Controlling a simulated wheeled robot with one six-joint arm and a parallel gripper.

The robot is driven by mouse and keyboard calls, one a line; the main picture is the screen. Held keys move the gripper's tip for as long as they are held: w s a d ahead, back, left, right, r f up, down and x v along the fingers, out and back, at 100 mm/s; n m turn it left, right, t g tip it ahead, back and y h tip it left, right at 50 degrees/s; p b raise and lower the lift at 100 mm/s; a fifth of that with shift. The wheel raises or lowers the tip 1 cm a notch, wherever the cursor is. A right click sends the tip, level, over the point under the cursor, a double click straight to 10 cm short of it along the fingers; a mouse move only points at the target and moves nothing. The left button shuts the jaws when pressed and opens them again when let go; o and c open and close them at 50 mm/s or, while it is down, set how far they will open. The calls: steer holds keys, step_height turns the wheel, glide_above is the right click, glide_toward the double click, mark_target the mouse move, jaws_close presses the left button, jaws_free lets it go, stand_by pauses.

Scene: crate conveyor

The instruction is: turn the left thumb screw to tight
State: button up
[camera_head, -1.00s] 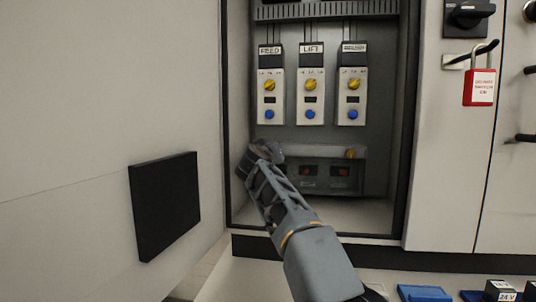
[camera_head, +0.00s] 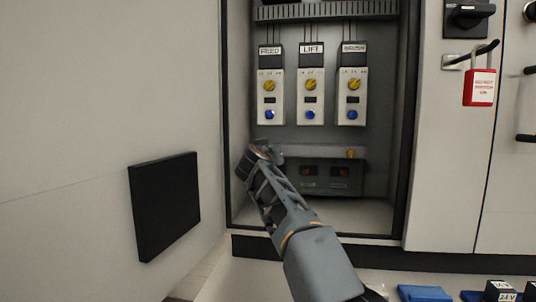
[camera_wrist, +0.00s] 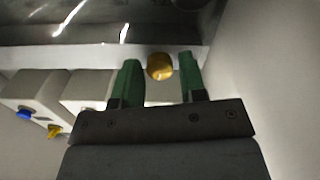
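The left thumb screw (camera_wrist: 160,66) is a round brass knob in the wrist view. It sits between the tips of the two green fingers of my gripper (camera_wrist: 160,72), with a narrow gap seen on each side. The fingers are apart and do not visibly grip it. In the head view my gripper (camera_head: 262,154) is at the left end of the low grey cover (camera_head: 318,188) and hides the left screw. The right brass thumb screw (camera_head: 350,153) shows on top of the cover's right end.
Modules labelled FEED (camera_head: 270,97), LIFT (camera_head: 311,97) and a third (camera_head: 352,97) hang above the cover, with yellow and blue knobs. The cabinet's left wall is close to my gripper. A red padlock (camera_head: 480,88) hangs at the right.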

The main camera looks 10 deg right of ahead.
steer(key=shift+o, duration=1)
steer(key=shift+s, duration=0.1)
steer(key=v, duration=1.3)
steer(key=shift+s, duration=0.3)
steer(key=shift+r+p, duration=0.1)
steer(key=shift+p, duration=0.2)
steer(key=s+d+r+n+g+y+p, duration=0.2)
steer(key=s+d+g+p, duration=0.5)
steer(key=p, duration=1.5)
steer(key=s+a+r+g+y+p, duration=0.1)
steer(key=s+g+y+p, duration=0.4)
steer(key=s+p, duration=1.1)
steer(key=shift+a+r+g+p, duration=0.2)
steer(key=shift+a+g+p, duration=0.35)
steer(key=shift+p, duration=1.4)
